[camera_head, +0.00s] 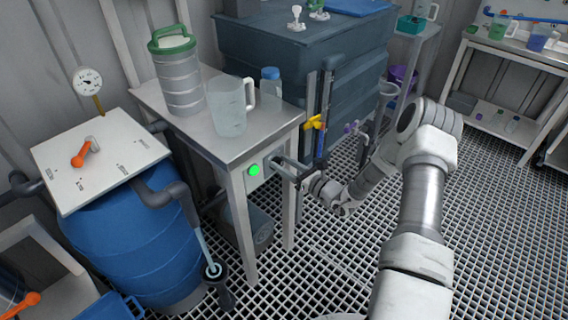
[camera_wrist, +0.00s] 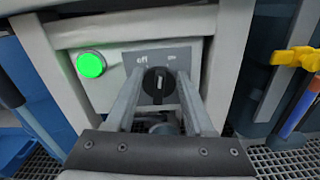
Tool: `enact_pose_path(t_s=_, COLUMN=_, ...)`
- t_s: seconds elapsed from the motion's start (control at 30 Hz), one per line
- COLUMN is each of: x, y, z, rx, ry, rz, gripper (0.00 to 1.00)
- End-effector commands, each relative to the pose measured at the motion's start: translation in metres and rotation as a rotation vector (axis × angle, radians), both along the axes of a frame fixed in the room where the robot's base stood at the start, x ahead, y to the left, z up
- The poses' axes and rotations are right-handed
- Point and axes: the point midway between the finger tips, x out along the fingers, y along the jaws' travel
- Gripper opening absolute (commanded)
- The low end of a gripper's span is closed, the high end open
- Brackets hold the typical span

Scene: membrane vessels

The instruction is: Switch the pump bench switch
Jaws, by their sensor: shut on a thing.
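The pump bench (camera_head: 219,136) is a small white-topped table left of centre in the head view. A panel under its top carries a round lit green lamp (camera_head: 254,170), which also shows in the wrist view (camera_wrist: 91,65). Right of the lamp is the bench switch (camera_wrist: 159,84), a black rotary knob with a light pointer standing close to upright, on a grey plate marked "off" on its left and with a blurred word on its right. My gripper (camera_head: 280,168) reaches the panel from the right. In the wrist view its two fingers (camera_wrist: 159,88) are closed around the knob.
A metal canister (camera_head: 179,80) with a green lid and a clear jug (camera_head: 229,108) stand on the bench. A blue barrel (camera_head: 125,237) is to the left. A yellow-handled valve (camera_head: 316,123) is close to my gripper's right. Open grating floor lies at right.

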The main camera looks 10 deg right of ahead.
Motion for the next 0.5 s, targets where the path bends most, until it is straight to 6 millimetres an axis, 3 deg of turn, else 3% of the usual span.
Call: enact_pose_path(t_s=0.5, x=-0.0044, y=0.0049, z=-0.0017, rx=-0.376, ry=-0.270, rz=-0.001, gripper=0.00)
